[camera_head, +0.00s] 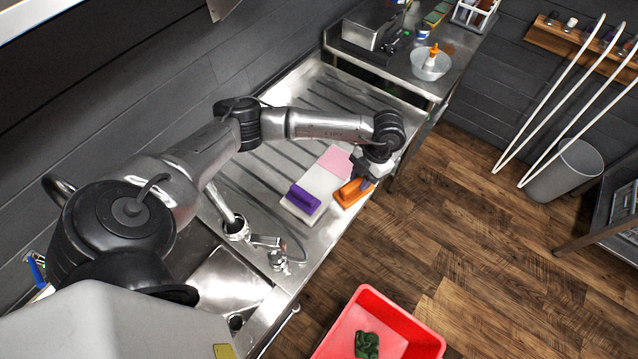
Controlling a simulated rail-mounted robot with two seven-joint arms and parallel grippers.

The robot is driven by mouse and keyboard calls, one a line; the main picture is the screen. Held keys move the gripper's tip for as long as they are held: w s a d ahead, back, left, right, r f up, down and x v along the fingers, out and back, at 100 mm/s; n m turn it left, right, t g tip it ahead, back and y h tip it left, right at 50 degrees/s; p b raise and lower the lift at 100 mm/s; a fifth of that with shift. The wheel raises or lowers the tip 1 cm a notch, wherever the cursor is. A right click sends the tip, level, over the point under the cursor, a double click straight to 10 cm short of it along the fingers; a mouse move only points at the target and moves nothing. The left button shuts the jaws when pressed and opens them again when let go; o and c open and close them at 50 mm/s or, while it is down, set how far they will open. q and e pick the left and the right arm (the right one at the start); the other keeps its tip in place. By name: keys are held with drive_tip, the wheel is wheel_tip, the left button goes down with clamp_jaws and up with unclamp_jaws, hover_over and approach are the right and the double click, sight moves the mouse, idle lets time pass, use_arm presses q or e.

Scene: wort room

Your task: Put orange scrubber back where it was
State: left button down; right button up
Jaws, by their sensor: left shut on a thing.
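The orange scrubber (350,194) is at the front edge of the ribbed steel drainboard (300,97), at the right side of a pale mat or board (322,182). My left gripper (362,182) is shut on the orange scrubber from above. Whether the scrubber touches the surface under it I cannot tell. A purple scrubber (303,198) lies on the left part of the pale board. A pink piece (336,160) lies behind it. My right gripper is not in view.
A sink (228,285) with a faucet (236,229) is left of the board. A red crate (345,340) holding a green cloth (367,345) stands below at the front. A counter with a white bowl (431,64) is at the back right. The drainboard behind is clear.

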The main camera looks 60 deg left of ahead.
use_arm(q)
drive_tip(key=shift+s+a+f+n+h+p, duration=0.15)
drive_tip(key=shift+s+a+f+n+p, duration=0.45)
drive_tip(key=shift+a+f, duration=1.55)
drive_tip(key=shift+s+a+f+n+h+p, duration=0.2)
drive_tip(key=shift+s+a+f+n+p, duration=0.35)
drive_tip(key=shift+a+f, duration=1.65)
drive_tip(key=shift+s+a+f+n+h+p, duration=0.15)
drive_tip(key=shift+s+a+f+n+p, duration=0.4)
drive_tip(key=shift+a+f, duration=1.6)
drive_tip(key=shift+s+a+r, duration=0.15)
drive_tip(key=shift+a+r, duration=0.2)
drive_tip(key=shift+a, duration=0.15)
drive_tip(key=shift+f, duration=0.1)
drive_tip(key=c, duration=0.9)
unclamp_jaws()
